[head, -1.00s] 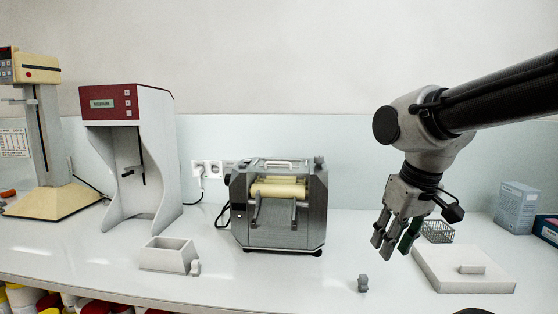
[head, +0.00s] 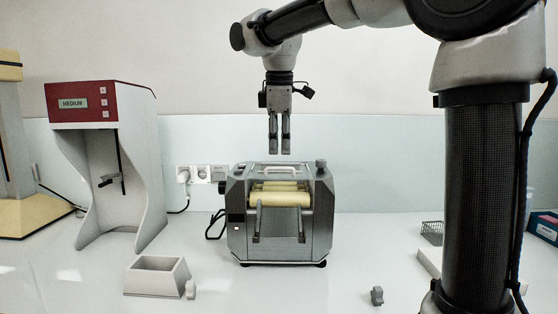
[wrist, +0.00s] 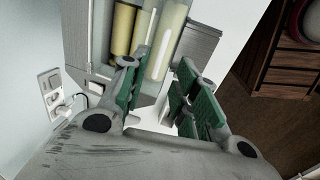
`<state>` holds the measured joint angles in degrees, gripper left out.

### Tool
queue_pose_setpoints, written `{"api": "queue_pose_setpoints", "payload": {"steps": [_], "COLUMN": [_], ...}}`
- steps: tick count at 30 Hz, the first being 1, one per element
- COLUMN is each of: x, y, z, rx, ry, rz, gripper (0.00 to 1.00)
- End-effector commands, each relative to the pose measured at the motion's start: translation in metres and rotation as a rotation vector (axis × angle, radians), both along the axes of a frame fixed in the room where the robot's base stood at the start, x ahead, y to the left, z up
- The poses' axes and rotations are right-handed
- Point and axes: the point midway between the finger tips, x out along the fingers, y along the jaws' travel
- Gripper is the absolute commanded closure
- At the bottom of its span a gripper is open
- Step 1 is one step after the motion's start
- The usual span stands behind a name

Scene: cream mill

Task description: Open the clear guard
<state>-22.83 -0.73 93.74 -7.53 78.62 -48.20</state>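The mill (head: 280,240) is a grey machine with cream rollers (head: 279,199) standing on the bench. Its clear guard is hard to make out over the rollers. A pale bar-like handle (head: 279,164) shows along the mill's top edge, and the guard looks down. My gripper (head: 279,152) points straight down just above the top of the mill, apart from it in the head view. Its fingers are parted with a narrow gap and nothing visible between them. In the wrist view the green-padded fingers (wrist: 165,108) are apart, with the rollers (wrist: 160,45) beyond.
A red-topped machine marked MEDIUM (head: 100,103) stands left of the mill. A grey open box (head: 157,276) and small grey pieces lie in front. Wall sockets (head: 203,174) and a cable are behind. A wire basket (head: 432,232) is at right. The bench directly before the mill is clear.

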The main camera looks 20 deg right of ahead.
Motion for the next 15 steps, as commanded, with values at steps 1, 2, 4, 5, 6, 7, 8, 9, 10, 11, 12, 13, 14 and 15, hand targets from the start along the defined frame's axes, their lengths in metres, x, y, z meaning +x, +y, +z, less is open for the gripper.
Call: {"api": "queue_pose_setpoints", "payload": {"steps": [1,2,4,5,6,7,8,9,10,11,12,13,14,15], "x": [0.001,0.002,0.004,0.005,0.007,0.007,0.008,0.009,0.009,0.009,0.009,0.009,0.009,0.009], "y": [-0.001,-0.001,-0.002,-0.002,-0.002,-0.003,-0.003,-0.003,-0.003,-0.003,-0.003,-0.003,-0.003,-0.003], "z": [-0.010,-0.015,-0.026,-0.031,-0.036,-0.039,-0.042,-0.045,-0.047,-0.048,-0.050,-0.050,-0.051,-0.051], "rx": [-0.002,-0.001,-0.001,-0.001,0.000,0.000,0.000,0.000,0.000,0.000,0.000,0.000,0.000,0.001], "ry": [0.004,0.002,0.002,0.002,0.002,0.002,0.001,0.000,0.000,0.000,0.000,0.000,0.000,0.000], "rz": [-0.002,-0.001,-0.001,-0.001,-0.001,-0.002,-0.002,-0.002,-0.002,-0.002,-0.002,-0.002,-0.002,-0.003], "gripper": [0.70,0.70,0.70,0.70,0.70,0.70,0.70,0.70,0.70,0.70,0.70,0.70,0.70,0.70]}}
